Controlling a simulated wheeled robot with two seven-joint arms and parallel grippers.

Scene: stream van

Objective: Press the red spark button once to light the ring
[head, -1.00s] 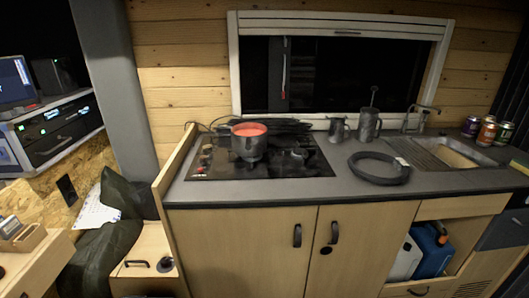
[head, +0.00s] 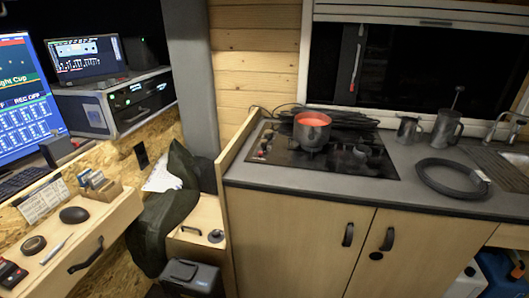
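The black hob (head: 372,171) is set in the grey counter along the wall. A grey pot (head: 312,136) with a red inside or red contents stands on its back left ring. A second ring (head: 361,153) is bare, to the right of the pot. Small knobs (head: 266,146) line the left edge of the hob. A tiny red spot (head: 261,155) shows near its front left corner; it is too small to tell whether it is the spark button. No flame is visible. Neither of my grippers is in view.
A wooden side panel (head: 239,142) stands at the hob's left edge. A coiled black hose (head: 450,182) and metal jugs (head: 445,130) are on the counter to the right. A desk (head: 95,232) with a mouse and screens is at the left. A dark box (head: 190,277) stands low between.

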